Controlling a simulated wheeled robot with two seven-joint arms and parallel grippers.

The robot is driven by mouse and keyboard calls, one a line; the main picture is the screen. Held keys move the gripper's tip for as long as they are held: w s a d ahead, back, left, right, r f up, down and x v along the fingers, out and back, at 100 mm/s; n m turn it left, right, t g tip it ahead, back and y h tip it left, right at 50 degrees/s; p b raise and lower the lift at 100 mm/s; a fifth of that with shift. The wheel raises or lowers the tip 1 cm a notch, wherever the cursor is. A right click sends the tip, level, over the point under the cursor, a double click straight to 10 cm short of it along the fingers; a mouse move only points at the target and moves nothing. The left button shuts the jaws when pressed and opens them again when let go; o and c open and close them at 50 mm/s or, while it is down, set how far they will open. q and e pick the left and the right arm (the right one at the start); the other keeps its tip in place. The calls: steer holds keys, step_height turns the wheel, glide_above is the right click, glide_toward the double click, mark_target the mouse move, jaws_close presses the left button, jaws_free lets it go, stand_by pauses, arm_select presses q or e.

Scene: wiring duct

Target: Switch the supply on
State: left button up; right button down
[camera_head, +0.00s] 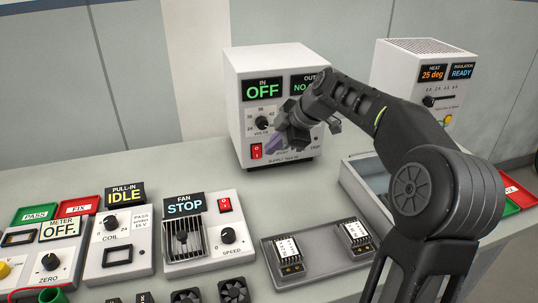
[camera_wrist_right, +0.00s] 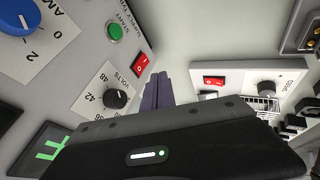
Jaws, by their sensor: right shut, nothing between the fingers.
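The supply (camera_head: 237,100) is a white box at the back middle in the head view, with a green OFF on its IN display and a second display partly covered by my arm. Its red rocker switch (camera_head: 256,151) sits low on the left of the front; it also shows in the wrist view (camera_wrist_right: 142,63), beside a black volts knob (camera_wrist_right: 117,98). My right gripper (camera_head: 273,147) is in front of the supply, just right of the switch. Its fingers (camera_wrist_right: 158,78) are together and empty, close to the switch; contact cannot be told.
A fan unit (camera_head: 198,252) reading STOP, a coil unit (camera_head: 120,258) reading IDLE and a meter (camera_head: 62,262) reading OFF stand at front left. A grey tray (camera_head: 300,275) holds two parts. A heater box (camera_head: 400,75) stands at back right. Bare bench lies left of the supply.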

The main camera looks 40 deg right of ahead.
steer(key=v, duration=0.5)
steer(key=shift+s+d+r, duration=0.15)
steer(key=shift+s+r, duration=0.05)
steer(key=shift+r, duration=0.15)
steer(key=p, duration=0.2)
steer(key=f+p, duration=0.1)
steer(key=p, duration=0.1)
steer(key=shift+s+f+p, duration=0.2)
steer(key=shift+f+p, duration=0.1)
steer(key=shift+p, duration=0.05)
